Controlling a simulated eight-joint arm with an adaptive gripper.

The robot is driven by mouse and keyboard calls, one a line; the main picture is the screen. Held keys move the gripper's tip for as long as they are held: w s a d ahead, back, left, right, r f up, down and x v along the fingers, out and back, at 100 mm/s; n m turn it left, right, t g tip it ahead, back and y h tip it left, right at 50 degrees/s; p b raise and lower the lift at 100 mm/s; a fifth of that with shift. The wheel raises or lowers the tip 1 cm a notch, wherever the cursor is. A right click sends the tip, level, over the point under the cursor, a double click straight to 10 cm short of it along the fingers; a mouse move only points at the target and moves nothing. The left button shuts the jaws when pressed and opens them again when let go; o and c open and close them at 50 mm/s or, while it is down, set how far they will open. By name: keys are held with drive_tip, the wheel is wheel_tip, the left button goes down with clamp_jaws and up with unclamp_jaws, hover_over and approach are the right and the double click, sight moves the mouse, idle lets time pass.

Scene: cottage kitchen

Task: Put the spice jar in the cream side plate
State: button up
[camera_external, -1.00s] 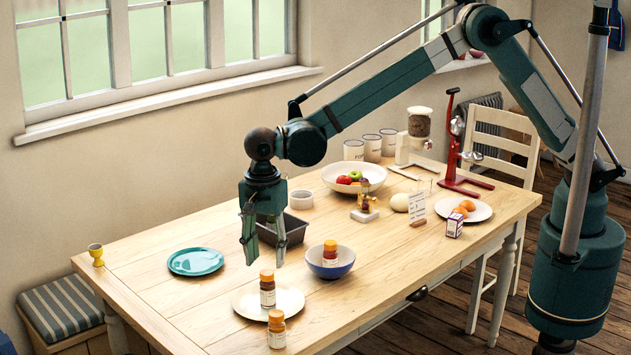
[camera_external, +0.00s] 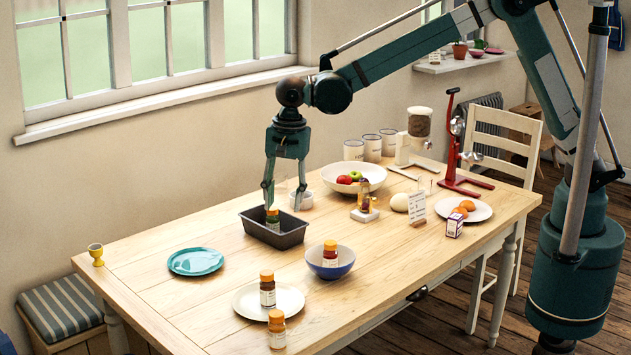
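Several spice jars with orange caps and dark bodies are in view. One spice jar (camera_external: 267,291) stands upright on the cream side plate (camera_external: 291,300). Another jar (camera_external: 277,329) stands on the table just in front of the plate.
A teal plate (camera_external: 195,262) and a yellow egg cup (camera_external: 96,254) are at the left. The table's left front is clear.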

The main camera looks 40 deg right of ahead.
drive_tip(key=w+d+r+n+t, duration=0.15)
drive_tip(key=d+r, duration=0.35)
drive_tip(key=d, duration=0.8)
drive_tip(key=d+r+n+y, duration=0.15)
drive_tip(key=d+r, duration=0.35)
drive_tip(key=d, duration=0.8)
drive_tip(key=d+r+n+t+h, duration=0.15)
drive_tip(key=d+r, duration=0.35)
drive_tip(key=d, duration=0.8)
drive_tip(key=s+d+r+n+t, duration=0.1)
drive_tip(key=s+d, duration=0.3)
drive_tip(key=d, duration=0.4)
drive_tip(key=s+d+n, duration=0.2)
drive_tip(key=s+d, duration=0.1)
drive_tip(key=d, duration=0.5)
drive_tip(key=s+d+f+n+t, duration=0.2)
drive_tip(key=s+d+f, duration=0.3)
drive_tip(key=s+d, duration=0.8)
drive_tip(key=shift+d+f+n+t+h, duration=0.2)
drive_tip(key=shift+d+n+t+h, duration=0.15)
drive_tip(key=shift+d+n, duration=0.55)
